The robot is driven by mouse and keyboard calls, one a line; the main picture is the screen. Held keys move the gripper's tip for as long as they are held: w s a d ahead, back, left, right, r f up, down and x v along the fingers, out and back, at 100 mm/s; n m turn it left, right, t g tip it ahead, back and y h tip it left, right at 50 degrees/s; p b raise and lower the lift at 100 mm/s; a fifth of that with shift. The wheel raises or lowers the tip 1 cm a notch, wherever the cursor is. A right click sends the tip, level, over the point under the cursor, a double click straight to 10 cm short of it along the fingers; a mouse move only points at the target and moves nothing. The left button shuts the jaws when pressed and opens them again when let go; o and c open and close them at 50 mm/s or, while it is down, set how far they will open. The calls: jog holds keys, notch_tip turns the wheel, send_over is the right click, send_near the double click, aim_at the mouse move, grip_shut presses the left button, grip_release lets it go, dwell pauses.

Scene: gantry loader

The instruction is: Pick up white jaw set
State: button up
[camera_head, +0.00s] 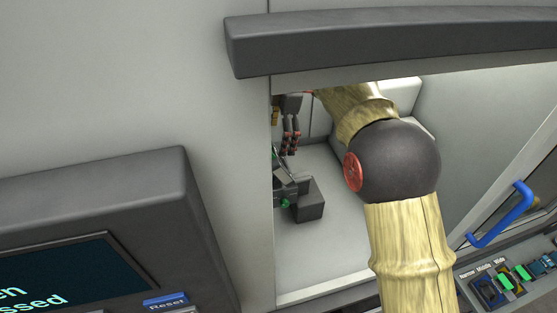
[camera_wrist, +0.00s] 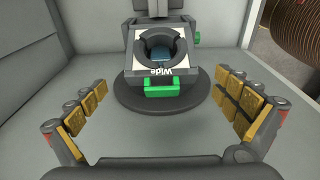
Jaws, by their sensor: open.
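In the wrist view a light grey jaw set (camera_wrist: 135,58) with a round dark recess sits on a round dark base. Its front edge carries white letters, upside down, that read "Wide", and a green block (camera_wrist: 163,88) juts out below them. A small blue piece shows in the recess. My gripper (camera_wrist: 160,98) is open and empty, its gold-padded fingers spread on either side in front of the jaw set, not touching it. In the head view my gripper (camera_head: 290,148) hangs inside the enclosure above the dark fixture (camera_head: 309,202), where the jaw set is mostly hidden.
The enclosure has pale walls and a clear floor (camera_head: 340,225). A dark beam (camera_head: 400,42) crosses above the opening. A door with a blue handle (camera_head: 503,218) stands at right, above a rack (camera_head: 490,291) of labelled jaw sets. A control panel (camera_head: 75,275) is at lower left.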

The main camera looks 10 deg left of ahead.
aim_at(277, 162)
notch_tip(277, 162, down, 7)
jog(key=shift+s+a+b, duration=0.25)
jog(key=shift+a+b, duration=0.15)
jog(key=shift+b, duration=0.05)
jog(key=shift+c, duration=0.7)
jog(key=shift+r, duration=0.1)
jog(key=c, duration=1.4)
